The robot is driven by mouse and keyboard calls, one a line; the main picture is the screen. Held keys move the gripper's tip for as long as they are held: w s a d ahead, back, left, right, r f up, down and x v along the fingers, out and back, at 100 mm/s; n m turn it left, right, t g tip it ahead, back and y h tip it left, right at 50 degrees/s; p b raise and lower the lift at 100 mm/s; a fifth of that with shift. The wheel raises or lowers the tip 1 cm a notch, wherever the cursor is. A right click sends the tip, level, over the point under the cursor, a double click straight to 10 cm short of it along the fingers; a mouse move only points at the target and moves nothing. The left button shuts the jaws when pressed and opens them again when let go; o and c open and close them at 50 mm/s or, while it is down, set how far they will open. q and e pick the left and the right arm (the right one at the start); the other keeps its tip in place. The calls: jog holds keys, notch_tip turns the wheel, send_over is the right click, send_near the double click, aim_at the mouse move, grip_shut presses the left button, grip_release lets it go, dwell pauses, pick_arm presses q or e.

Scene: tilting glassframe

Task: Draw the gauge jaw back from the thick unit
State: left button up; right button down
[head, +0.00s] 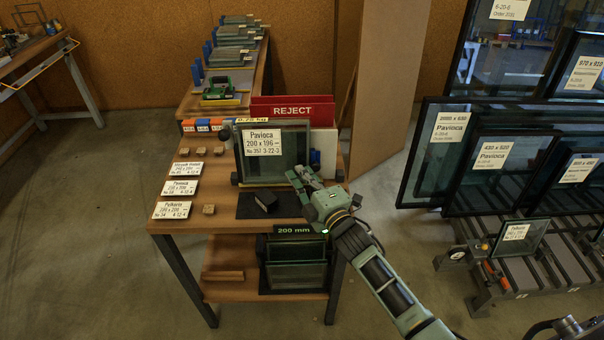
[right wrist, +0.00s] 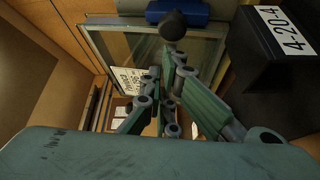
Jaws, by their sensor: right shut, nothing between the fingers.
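The glass unit labelled Pavioca 200 x 196 (head: 286,164) stands upright on the wooden table. In the right wrist view its pane and frame (right wrist: 205,48) show behind the fingers. My right gripper (head: 298,180) is at the pane's lower right edge, shut and empty; its fingers also show in the wrist view (right wrist: 163,100). I cannot tell whether they touch the glass. A black knob (right wrist: 172,25) lies just beyond the fingers in the wrist view. A small black block (head: 265,201) is on a dark mat in front of the unit. I cannot clearly make out the gauge jaw. My left gripper is not in view.
A red REJECT bin (head: 292,111) stands behind the unit. Label cards (head: 180,188) and small wooden blocks lie on the table's left. Further glass (head: 296,272) stands on the lower shelf. A rack of large glass units (head: 490,160) is at right. The left floor is clear.

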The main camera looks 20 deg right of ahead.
jog(key=s+d, duration=0.2)
jog(key=d, duration=0.5)
jog(key=shift+d, duration=0.3)
jog(key=shift+p, duration=0.3)
